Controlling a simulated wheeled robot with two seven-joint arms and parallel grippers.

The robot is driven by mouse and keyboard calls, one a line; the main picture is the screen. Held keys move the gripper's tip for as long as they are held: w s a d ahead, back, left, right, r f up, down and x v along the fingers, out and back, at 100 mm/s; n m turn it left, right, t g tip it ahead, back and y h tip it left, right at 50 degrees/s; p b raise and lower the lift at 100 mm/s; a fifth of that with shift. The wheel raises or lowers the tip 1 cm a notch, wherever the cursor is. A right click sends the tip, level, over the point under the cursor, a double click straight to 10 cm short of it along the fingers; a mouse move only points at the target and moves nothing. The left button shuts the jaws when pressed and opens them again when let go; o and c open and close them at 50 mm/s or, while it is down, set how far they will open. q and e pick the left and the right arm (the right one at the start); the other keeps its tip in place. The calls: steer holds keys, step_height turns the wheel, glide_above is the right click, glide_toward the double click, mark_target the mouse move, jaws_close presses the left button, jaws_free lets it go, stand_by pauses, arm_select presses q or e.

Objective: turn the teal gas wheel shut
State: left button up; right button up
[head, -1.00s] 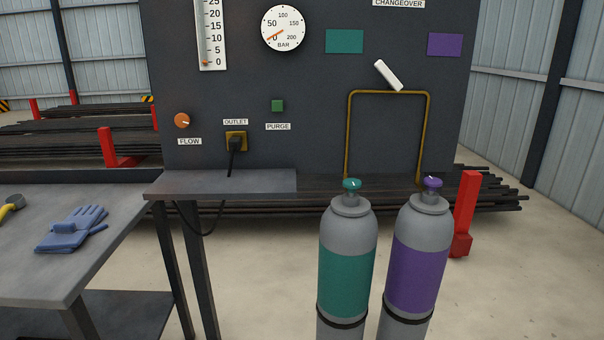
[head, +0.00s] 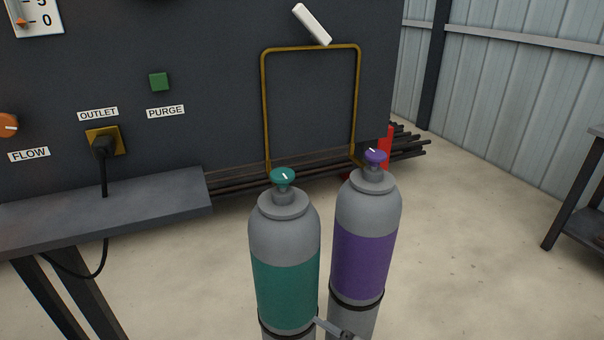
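The teal gas wheel (head: 282,177) sits on top of the grey gas cylinder with the teal band (head: 285,290), at the middle of the head view. A short white mark shows on top of the wheel. Beside it on the right stands the cylinder with the purple band (head: 360,262), topped by a purple wheel (head: 376,157) that also has a white mark. Both cylinders are upright, with their lower parts cut off by the picture edge. Neither of my grippers can be made out in the head view, and nothing touches the teal wheel.
Behind the cylinders is a dark panel with a brass pipe loop (head: 312,48), a white lever (head: 312,24) and a green purge button (head: 159,82). A grey shelf (head: 120,210) juts out at left. A small grey bar (head: 326,326) shows low between the cylinders. Open floor lies right.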

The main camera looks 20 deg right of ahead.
steer(key=w+d+r+n+t+y+b, duration=0.1)
steer(key=w+d+r+n+y, duration=0.15)
steer(key=w+n, duration=0.35)
steer(key=w+d+r+n+t+y+b, duration=0.1)
steer(key=w+r+n+y, duration=0.2)
steer(key=n, duration=0.5)
steer(key=n+g+y+b, duration=0.3)
steer(key=n, duration=1.8)
glide_toward(293, 178)
steer(key=p+x, duration=0.3)
steer(key=x, duration=0.8)
steer(key=shift+w+a+r+p, duration=0.1)
steer(key=shift+w+a+p, duration=0.05)
steer(key=shift+w+p, duration=0.15)
steer(key=shift+w+a, duration=0.25)
steer(key=shift+a, duration=0.1)
arm_select(q)
steer(key=shift+s+d+f+n, duration=0.15)
steer(key=shift+s+f+n, duration=0.1)
steer(key=shift+n, duration=0.05)
arm_select(e)
steer(key=c, duration=0.9)
